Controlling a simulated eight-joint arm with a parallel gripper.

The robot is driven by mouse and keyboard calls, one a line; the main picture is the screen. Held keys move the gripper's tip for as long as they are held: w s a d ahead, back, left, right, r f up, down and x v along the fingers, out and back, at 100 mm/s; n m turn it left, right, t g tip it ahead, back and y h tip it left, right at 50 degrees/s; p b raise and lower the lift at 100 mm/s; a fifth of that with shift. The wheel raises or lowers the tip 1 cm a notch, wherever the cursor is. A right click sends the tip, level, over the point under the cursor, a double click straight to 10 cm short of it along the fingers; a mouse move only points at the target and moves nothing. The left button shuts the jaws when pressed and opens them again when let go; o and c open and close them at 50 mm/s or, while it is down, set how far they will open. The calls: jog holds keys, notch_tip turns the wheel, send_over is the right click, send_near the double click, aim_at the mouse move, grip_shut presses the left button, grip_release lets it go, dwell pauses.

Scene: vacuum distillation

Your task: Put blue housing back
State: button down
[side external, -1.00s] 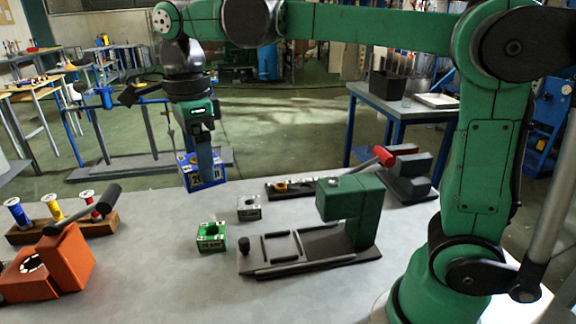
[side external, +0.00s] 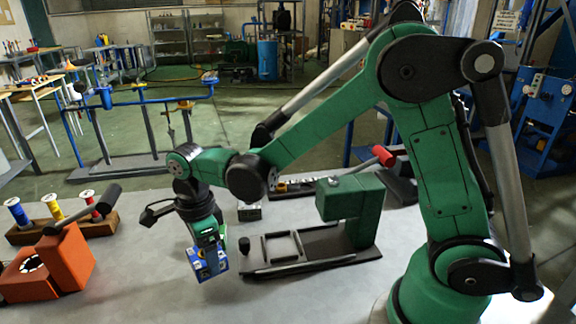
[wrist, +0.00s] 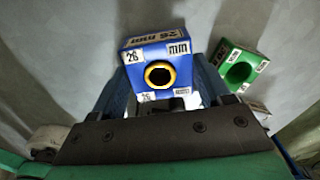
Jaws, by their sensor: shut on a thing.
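The blue housing (side external: 204,272) is a blue block with white labels, one reading 26 mm. It is held by my gripper (side external: 209,246) over the front middle of the table; whether it touches the table I cannot tell. In the wrist view the blue housing (wrist: 158,52) shows a yellow-rimmed round hole and sits between the two blue-grey fingers of my gripper (wrist: 158,88), which is shut on it. A green housing (wrist: 238,66) with a round hole stands to its right in the wrist view.
A small grey block (side external: 249,212) stands behind my gripper. To the right are a green press (side external: 352,212) with a red-ended lever and a dark rail of small parts (side external: 300,185). An orange press (side external: 62,262) and a spool rack (side external: 60,226) stand left. The table between is clear.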

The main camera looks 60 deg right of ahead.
jog(key=shift+f, duration=1.75)
jog(key=shift+f, duration=0.15)
grip_release()
